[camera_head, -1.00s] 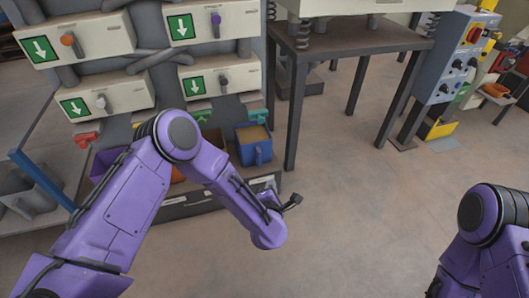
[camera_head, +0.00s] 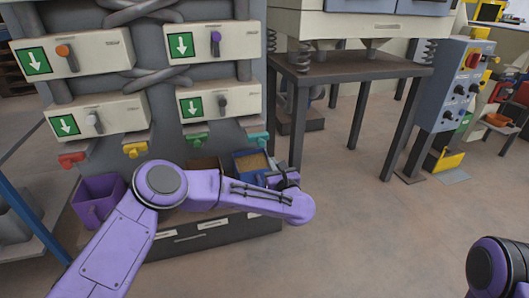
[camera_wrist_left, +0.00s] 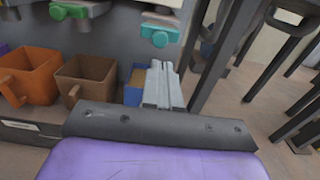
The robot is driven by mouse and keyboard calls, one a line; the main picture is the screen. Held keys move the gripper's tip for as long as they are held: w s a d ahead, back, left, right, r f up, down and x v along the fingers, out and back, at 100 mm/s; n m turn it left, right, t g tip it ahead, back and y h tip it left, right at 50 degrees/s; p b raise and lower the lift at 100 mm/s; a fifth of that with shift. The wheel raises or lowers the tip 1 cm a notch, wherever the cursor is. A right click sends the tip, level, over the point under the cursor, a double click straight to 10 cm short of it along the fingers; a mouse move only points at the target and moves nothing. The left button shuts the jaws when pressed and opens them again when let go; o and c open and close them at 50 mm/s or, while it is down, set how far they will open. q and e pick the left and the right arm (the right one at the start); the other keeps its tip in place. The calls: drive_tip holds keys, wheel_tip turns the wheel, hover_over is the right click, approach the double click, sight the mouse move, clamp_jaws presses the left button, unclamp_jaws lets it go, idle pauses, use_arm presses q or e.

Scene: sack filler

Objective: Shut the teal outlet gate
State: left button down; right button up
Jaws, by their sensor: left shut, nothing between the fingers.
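The teal outlet gate (camera_head: 258,140) sits under the rightmost grey spout of the machine, above a blue bin (camera_head: 249,164). In the left wrist view the teal gate (camera_wrist_left: 160,35) sticks out under its spout, just beyond and above my fingertips. I cannot tell whether the gate is open or shut. My left gripper (camera_head: 288,176) is below and right of the gate in the head view. The left wrist view shows its fingers (camera_wrist_left: 160,68) shut together and empty, apart from the gate, with the blue bin (camera_wrist_left: 134,93) behind them. My right gripper is out of view.
Green (camera_head: 196,140), yellow (camera_head: 135,150) and red (camera_head: 71,159) gates sit left of the teal one. Purple (camera_head: 98,203), orange (camera_wrist_left: 28,75) and brown (camera_wrist_left: 86,80) bins stand below. A dark-legged table (camera_head: 345,68) stands to the right, with clear floor before it.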

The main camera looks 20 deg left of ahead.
sight(261, 144)
use_arm(q)
drive_tip(key=b+x, duration=0.1)
drive_tip(key=x, duration=0.3)
drive_tip(key=b+x, duration=0.1)
drive_tip(key=x, duration=0.3)
drive_tip(key=shift+w+a+f, duration=0.1)
drive_tip(key=shift+a+f, duration=0.05)
drive_tip(key=shift+f, duration=0.05)
drive_tip(key=shift+w+a+r, duration=0.15)
drive_tip(key=shift+w+a, duration=0.15)
drive_tip(key=shift+w, duration=0.15)
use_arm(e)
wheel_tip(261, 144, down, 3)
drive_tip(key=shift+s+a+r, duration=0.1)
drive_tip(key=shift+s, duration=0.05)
use_arm(q)
drive_tip(key=shift+a+b, duration=0.1)
drive_tip(key=shift+b, duration=0.2)
